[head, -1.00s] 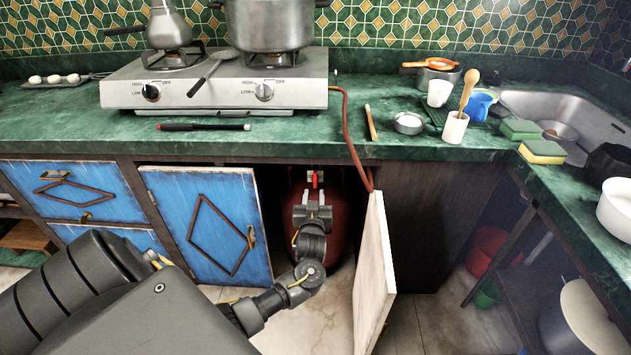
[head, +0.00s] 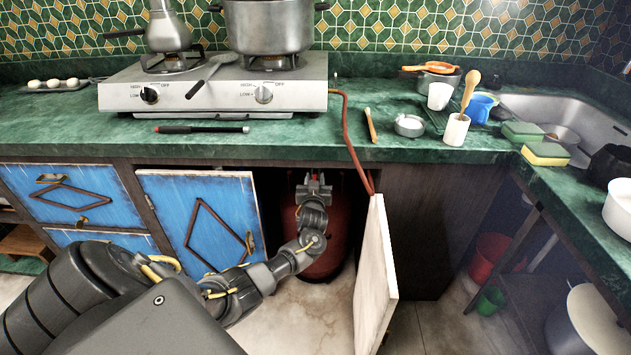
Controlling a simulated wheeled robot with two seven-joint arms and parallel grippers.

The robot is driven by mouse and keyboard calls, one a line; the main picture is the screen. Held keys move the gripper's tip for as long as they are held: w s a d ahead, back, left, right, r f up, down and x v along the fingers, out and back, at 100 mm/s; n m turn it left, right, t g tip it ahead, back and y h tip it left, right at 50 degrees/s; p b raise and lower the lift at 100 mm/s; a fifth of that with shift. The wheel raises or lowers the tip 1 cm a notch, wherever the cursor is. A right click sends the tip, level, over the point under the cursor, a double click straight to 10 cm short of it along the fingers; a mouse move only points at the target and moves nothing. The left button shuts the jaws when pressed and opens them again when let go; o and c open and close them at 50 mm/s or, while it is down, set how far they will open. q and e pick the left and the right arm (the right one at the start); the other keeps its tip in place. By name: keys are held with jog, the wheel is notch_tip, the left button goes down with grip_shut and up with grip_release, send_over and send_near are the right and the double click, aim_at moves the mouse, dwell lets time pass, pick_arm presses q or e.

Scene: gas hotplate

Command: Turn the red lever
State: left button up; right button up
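The dark red gas cylinder (head: 338,230) stands in the open cabinet below the counter. My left gripper (head: 314,180) reaches into the cabinet at the top of the cylinder, where the valve is. My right gripper is not in view.
A blue door (head: 203,222) stands left of the opening and an open white-edged door (head: 375,275) on its right. A red hose (head: 350,140) runs down from the hotplate (head: 215,92). The counter edge lies above the gripper.

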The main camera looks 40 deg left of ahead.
pick_arm(q)
jog(key=shift+c, duration=0.3)
grip_shut()
jog(key=shift+d, duration=0.1)
